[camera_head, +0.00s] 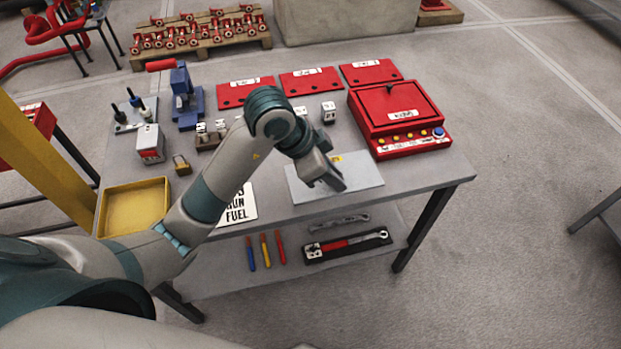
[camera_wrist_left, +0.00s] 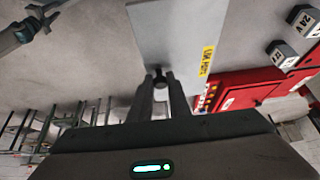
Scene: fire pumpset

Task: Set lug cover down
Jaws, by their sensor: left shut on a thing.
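The lug cover appears to be the flat light-grey plate (camera_head: 358,187) with a yellow label, at the front of the grey table. In the left wrist view the plate (camera_wrist_left: 180,30) is beyond the fingers, its label at the right edge. My left gripper (camera_head: 333,181) reaches down over the plate. In the left wrist view my left gripper (camera_wrist_left: 160,84) is shut on a short dark knob (camera_wrist_left: 160,76) at the plate. Whether the plate rests on the tabletop or hangs just above it, I cannot tell.
A red box (camera_head: 400,112) with buttons stands right of the plate. Small white blocks (camera_head: 328,113) and red panels (camera_head: 310,82) lie behind it. A FUEL sign (camera_head: 238,207) and yellow tray (camera_head: 133,208) are left. A lower shelf (camera_head: 225,275) holds tools.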

